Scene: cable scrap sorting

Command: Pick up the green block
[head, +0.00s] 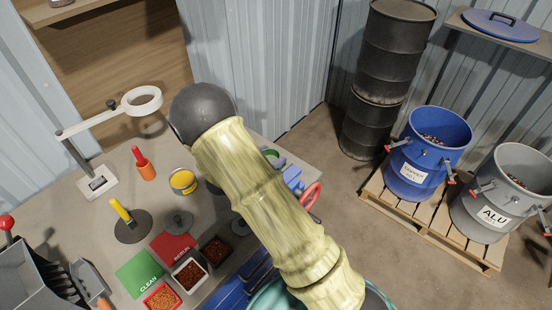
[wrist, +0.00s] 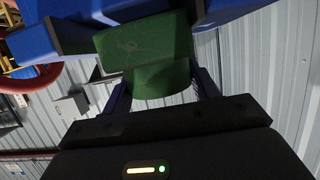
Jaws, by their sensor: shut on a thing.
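The green block (wrist: 148,50) is in the upper middle of the wrist view. It has a flat, scuffed face, with a rounded green part below it toward my gripper. My gripper (wrist: 160,88) is shut on it, with a dark blue finger on each side. Blue parts with dark edges (wrist: 235,10) lie close around the block at the top; whether they touch it is unclear. In the head view my arm hides most of the gripper. A small green patch (head: 270,155) shows beside the arm, but I cannot tell if it is the block.
A red ring (head: 311,196) and blue parts (head: 291,177) are right of my arm. The bench holds a magnifier lamp (head: 142,101), yellow tin (head: 183,181), green mat (head: 138,270) and scrap trays (head: 190,274). Blue (head: 428,160) and grey (head: 495,200) drums stand on a pallet, right.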

